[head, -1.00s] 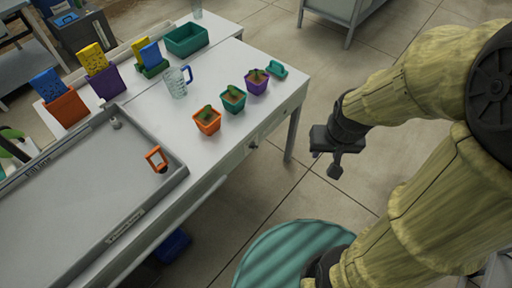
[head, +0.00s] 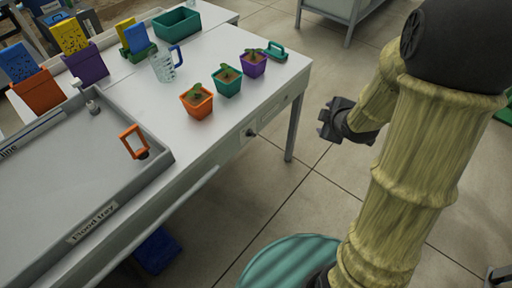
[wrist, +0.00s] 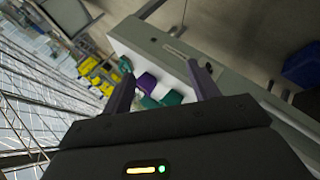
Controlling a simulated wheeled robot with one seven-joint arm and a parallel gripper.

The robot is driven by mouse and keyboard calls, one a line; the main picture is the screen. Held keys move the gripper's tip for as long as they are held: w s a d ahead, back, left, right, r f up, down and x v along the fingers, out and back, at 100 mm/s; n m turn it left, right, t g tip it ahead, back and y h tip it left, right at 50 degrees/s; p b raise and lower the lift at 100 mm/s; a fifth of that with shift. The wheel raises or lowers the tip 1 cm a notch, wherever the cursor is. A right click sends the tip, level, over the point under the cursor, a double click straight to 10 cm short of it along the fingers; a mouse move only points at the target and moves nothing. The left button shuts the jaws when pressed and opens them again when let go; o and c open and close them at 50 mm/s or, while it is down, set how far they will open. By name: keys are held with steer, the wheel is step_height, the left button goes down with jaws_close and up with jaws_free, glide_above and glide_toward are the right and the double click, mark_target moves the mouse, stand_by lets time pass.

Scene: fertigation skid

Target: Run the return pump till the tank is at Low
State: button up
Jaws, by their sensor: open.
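The grey flood tray (head: 60,190), labelled "Flood tray", lies on the table at left in the head view. An orange frame-like handle (head: 133,142) stands inside its right end, and a small grey fitting (head: 91,106) is at its back. I cannot make out a return pump, a tank or a Low mark. A blue object (head: 157,250) is partly hidden below the table. My gripper (head: 325,120) is open and empty, off the table's right end, over the floor. Its two fingers (wrist: 162,82) stand apart in the wrist view, with the table beyond them.
The table (head: 222,110) bears orange, teal and purple plant pots (head: 228,82), a measuring jug (head: 164,66), a teal bin (head: 178,22) and upright coloured packets. Another bench (head: 325,10) stands at the back.

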mark_target(254, 135)
steer(key=a+f+n+y+b, duration=0.3)
steer(key=f+n+y+b, duration=0.3)
steer(key=f+n+b, duration=0.5)
steer(key=a+f+n+t+y+b, duration=0.1)
steer(key=a+f+n+y+b, duration=0.2)
steer(key=f+n+y+b, duration=0.4)
step_height(254, 135, down, 5)
steer(key=w+n+b, duration=0.1)
steer(key=n+b, duration=0.3)
steer(key=b, duration=0.1)
steer(key=shift+a+n+t+b, duration=0.2)
steer(key=shift+n+t+b, duration=0.1)
steer(key=shift+b, duration=0.1)
steer(key=shift+w+a, duration=0.15)
steer(key=shift+a, duration=0.05)
steer(key=b+x, duration=0.2)
steer(key=x, duration=1.5)
steer(key=shift+c, duration=0.2)
steer(key=c, duration=1)
